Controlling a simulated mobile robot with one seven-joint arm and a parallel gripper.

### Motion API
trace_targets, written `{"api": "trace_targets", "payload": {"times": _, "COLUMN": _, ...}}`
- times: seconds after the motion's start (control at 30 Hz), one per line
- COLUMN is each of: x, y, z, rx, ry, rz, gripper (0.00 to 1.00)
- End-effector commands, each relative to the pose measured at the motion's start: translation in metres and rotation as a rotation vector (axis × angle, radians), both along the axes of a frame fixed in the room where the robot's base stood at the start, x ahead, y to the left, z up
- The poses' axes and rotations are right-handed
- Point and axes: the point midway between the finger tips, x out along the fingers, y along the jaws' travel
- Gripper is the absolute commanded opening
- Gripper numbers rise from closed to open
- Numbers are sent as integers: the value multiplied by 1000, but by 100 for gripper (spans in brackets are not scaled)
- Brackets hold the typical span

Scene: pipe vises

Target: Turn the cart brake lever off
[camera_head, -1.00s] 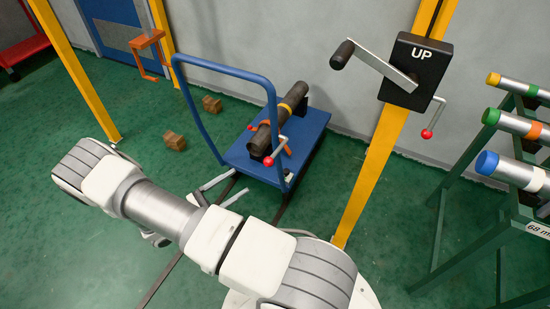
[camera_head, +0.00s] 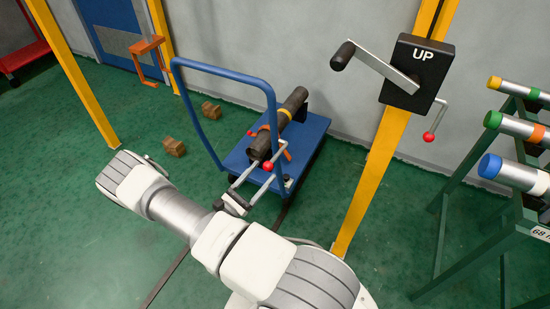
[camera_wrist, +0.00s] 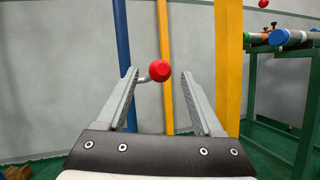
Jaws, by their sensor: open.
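The cart brake lever ends in a red ball knob (camera_head: 268,166) at the near end of the blue cart (camera_head: 310,135). In the wrist view the red knob (camera_wrist: 160,70) sits between my two fingertips, a little nearer the left one, with a short grey rod running left from it behind that finger. My gripper (camera_head: 263,171) is open, with its fingers pointing at the knob from the near side; it also shows in the wrist view (camera_wrist: 161,78). A gap shows on both sides of the knob. Whether the knob is fully within finger depth cannot be told.
A dark pipe (camera_head: 290,110) with yellow and orange bands lies on the cart. The cart's blue handle frame (camera_head: 205,122) rises at the left. A yellow post (camera_head: 372,175) with a black UP crank box (camera_head: 415,75) stands right. A green pipe rack (camera_head: 480,240) is far right.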

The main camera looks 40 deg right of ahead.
Motion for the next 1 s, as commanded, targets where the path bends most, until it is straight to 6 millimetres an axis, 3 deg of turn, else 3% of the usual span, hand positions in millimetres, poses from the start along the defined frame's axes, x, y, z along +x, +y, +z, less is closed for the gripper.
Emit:
{"api": "trace_targets", "payload": {"times": 0.1, "x": 2, "y": -24, "z": 9, "rx": 1, "ry": 0, "rz": -4, "gripper": 68}}
{"api": "trace_targets", "payload": {"times": 0.33, "x": 5, "y": -54, "z": 22, "rx": 0, "ry": 0, "rz": -2, "gripper": 68}}
{"api": "trace_targets", "payload": {"times": 0.77, "x": 6, "y": -63, "z": 26, "rx": 1, "ry": 0, "rz": -1, "gripper": 68}}
{"api": "trace_targets", "payload": {"times": 1.0, "x": 6, "y": -62, "z": 26, "rx": 1, "ry": 0, "rz": -1, "gripper": 25}}
